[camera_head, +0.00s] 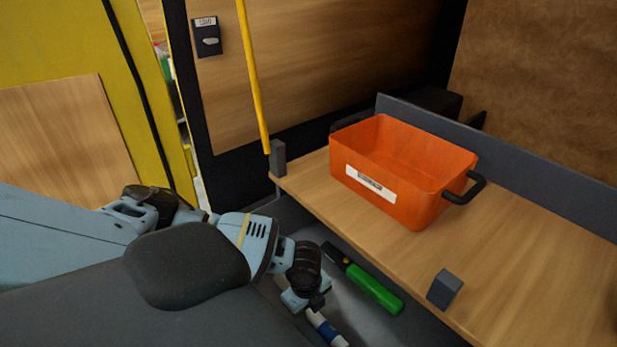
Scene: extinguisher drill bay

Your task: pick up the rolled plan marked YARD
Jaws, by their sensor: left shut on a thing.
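A thin white roll with a blue band (326,329), seemingly a rolled plan, shows below the bench's front edge at the bottom of the head view. My left gripper (315,306) is at its upper end and is shut on it. The rest of the roll runs down toward the bottom of the picture. I cannot read any YARD marking on it. My right gripper is not in view.
A green and black cylinder (372,287) lies just right of my left gripper. An orange bin (416,205) with black handles stands on the wooden bench (500,270), near a grey block (444,289). A yellow pole (252,75) rises at the bench's left corner.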

